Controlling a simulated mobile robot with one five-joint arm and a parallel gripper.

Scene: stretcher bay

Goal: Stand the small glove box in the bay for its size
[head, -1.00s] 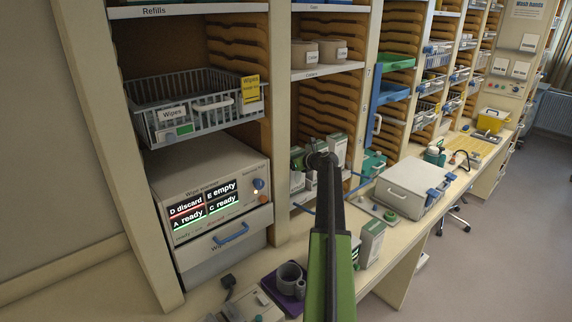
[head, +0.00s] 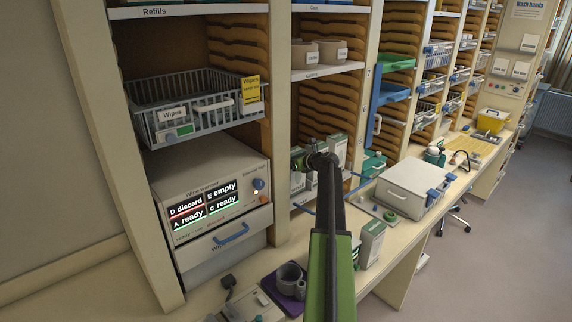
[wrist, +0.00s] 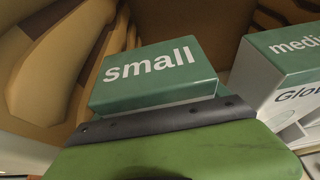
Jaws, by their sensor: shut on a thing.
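The small glove box shows its green top marked "small" (wrist: 155,68) in the wrist view, just beyond the dark edge of my gripper (wrist: 165,122). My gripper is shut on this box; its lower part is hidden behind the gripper.
Another green and white box (head: 371,243) stands on the counter right of my arm. A grey mug (head: 290,276) on a purple mat is at the front. A grey case (head: 410,190) sits further right. Wooden ridged walls (wrist: 60,60) lie left of the small box.

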